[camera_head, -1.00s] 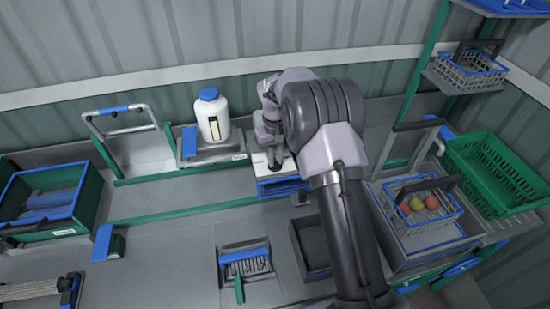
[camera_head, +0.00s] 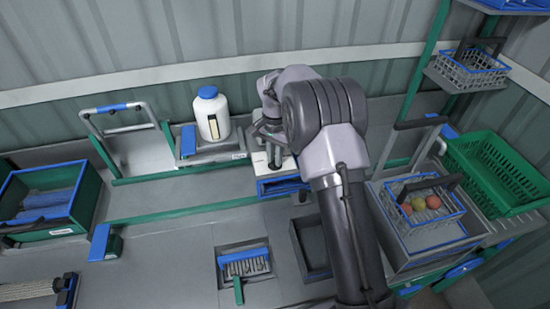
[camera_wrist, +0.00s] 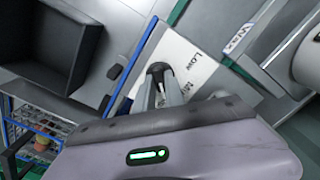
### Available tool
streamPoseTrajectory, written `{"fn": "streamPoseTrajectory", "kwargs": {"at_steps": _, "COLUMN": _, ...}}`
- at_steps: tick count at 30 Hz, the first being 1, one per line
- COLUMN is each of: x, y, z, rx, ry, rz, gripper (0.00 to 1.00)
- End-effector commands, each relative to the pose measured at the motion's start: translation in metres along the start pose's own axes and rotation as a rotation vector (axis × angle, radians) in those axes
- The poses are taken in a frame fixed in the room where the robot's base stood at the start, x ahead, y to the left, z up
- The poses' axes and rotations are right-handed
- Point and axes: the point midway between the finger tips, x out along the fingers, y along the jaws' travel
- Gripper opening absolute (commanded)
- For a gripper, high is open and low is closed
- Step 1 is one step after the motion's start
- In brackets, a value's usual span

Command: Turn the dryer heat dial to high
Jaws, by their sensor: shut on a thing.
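The dryer (camera_head: 282,186) is a small box with a white top panel and blue trim, standing below my arm in the head view. In the wrist view its white panel (camera_wrist: 187,52) carries the printed word LOW and a second label starting with M, partly covered. The dark heat dial (camera_wrist: 157,69) sits on this panel, between my fingertips. My gripper (camera_wrist: 166,84) is shut on the dial, and the fingers hide much of it. I cannot tell which label the dial points to. In the head view my gripper (camera_head: 273,157) is over the panel.
A white bottle with a blue cap (camera_head: 212,115) stands left of the dryer. A dark open tray (camera_head: 312,248) and a brush (camera_head: 244,266) lie in front. A wire basket with several tomatoes (camera_head: 427,204) and a green crate (camera_head: 497,180) are at the right.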

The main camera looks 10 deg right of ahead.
Motion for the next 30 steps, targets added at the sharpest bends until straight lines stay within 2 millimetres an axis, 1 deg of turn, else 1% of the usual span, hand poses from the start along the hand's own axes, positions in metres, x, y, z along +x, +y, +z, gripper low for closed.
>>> {"fn": "streamPoseTrajectory", "kwargs": {"at_steps": 6, "x": 0.0000, "y": -0.0003, "z": -0.0003, "rx": 0.140, "ry": 0.001, "rz": -0.001, "gripper": 0.00}}
{"fn": "streamPoseTrajectory", "kwargs": {"at_steps": 12, "x": -0.0002, "y": -0.0003, "z": -0.0004, "rx": 0.226, "ry": 0.002, "rz": -0.001, "gripper": 0.00}}
{"fn": "streamPoseTrajectory", "kwargs": {"at_steps": 19, "x": -0.0005, "y": -0.0003, "z": -0.0005, "rx": 0.272, "ry": 0.002, "rz": -0.001, "gripper": 0.00}}
{"fn": "streamPoseTrajectory", "kwargs": {"at_steps": 30, "x": -0.0008, "y": -0.0003, "z": -0.0005, "rx": 0.282, "ry": 0.002, "rz": -0.001, "gripper": 0.00}}
